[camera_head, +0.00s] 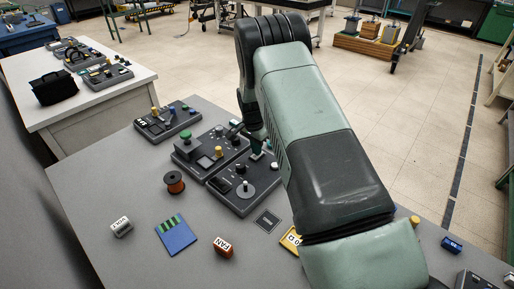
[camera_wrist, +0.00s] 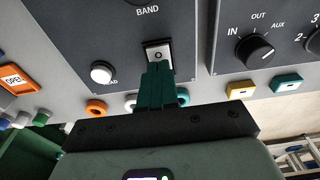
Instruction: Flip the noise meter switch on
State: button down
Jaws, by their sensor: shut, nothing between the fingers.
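In the wrist view, a white rocker switch (camera_wrist: 158,52) with a round "O" mark sits in a dark frame on a dark grey panel (camera_wrist: 102,38). My gripper (camera_wrist: 160,72) has its teal fingers closed together, with their tips at the switch's lower edge. They hide its lower part, and I cannot tell whether they touch it. No label reading noise meter is legible, so I cannot tell if this is its switch. In the head view, my gripper (camera_head: 258,155) is over the dark control boxes, partly hidden by my arm.
A white button (camera_wrist: 102,73) is left of the fingers; a selector knob (camera_wrist: 255,50) is on the right panel. In the head view, a wire spool (camera_head: 174,182), a blue card (camera_head: 176,236) and a FAN block (camera_head: 223,247) lie on the grey table (camera_head: 110,185).

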notch_tip(320, 180, up, 14)
jog(key=s+a, duration=0.1)
jog(key=shift+s+a, duration=0.3)
jog(key=shift+f, duration=0.1)
jog(key=shift+w+d, duration=0.5)
jog(key=shift+w, duration=0.05)
jog(key=f, duration=0.4)
jog(key=w+d+f, duration=0.1)
jog(key=f, duration=0.8)
jog(key=shift+w+d+f, duration=0.25)
jog(key=shift+f, duration=0.15)
